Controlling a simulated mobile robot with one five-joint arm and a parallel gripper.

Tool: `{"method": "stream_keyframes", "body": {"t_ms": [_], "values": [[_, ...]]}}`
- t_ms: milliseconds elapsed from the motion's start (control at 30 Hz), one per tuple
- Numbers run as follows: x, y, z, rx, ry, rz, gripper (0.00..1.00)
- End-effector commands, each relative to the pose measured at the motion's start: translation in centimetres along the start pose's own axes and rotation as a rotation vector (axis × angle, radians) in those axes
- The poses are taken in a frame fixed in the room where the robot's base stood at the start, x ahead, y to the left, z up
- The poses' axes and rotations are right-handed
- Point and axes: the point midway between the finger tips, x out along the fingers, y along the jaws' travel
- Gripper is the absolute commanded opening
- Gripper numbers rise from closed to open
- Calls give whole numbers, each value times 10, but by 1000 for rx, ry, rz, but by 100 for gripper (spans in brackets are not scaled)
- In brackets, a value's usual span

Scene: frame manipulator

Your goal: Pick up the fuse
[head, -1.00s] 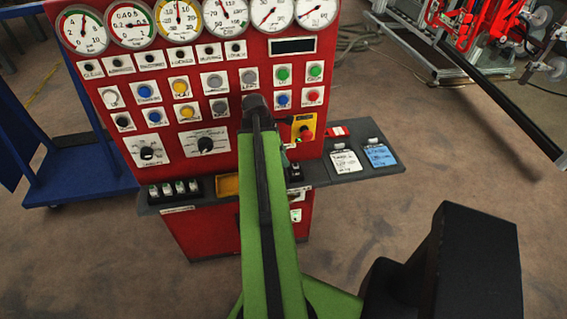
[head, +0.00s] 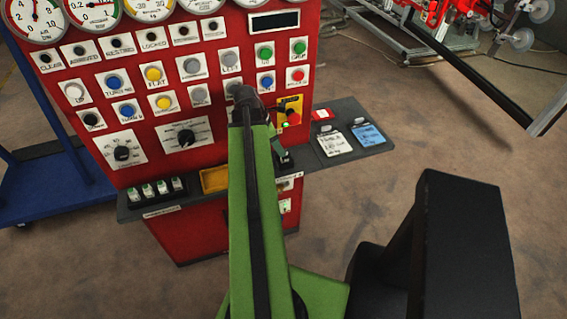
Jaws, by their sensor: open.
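A black rack (head: 151,202) at the left end of the grey shelf holds several small upright white pieces with green marks (head: 163,188). They look like fuses, but they are too small for me to be sure. My green arm reaches up the middle of the head view, in front of the panel and shelf.
A red control panel (head: 210,133) with gauges, buttons and knobs stands behind the grey shelf (head: 312,152). A yellow tray (head: 214,180) lies right of the rack. White (head: 335,145) and blue (head: 368,135) tags lie at right. A blue cart (head: 50,195) stands left.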

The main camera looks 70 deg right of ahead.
Motion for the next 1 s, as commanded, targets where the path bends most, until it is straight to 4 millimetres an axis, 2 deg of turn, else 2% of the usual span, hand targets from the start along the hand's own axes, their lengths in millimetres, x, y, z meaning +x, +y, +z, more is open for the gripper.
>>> {"method": "stream_keyframes", "body": {"t_ms": [133, 300, 400, 633, 1000], "values": [[9, 0, -1, 0, 0, 0, 49], [40, -1, -4, 0, 0, 0, 49], [52, -1, -3, -1, 0, 0, 49], [49, -1, -1, -2, 0, 1, 49], [49, 0, -2, -3, 0, 1, 1]]}}
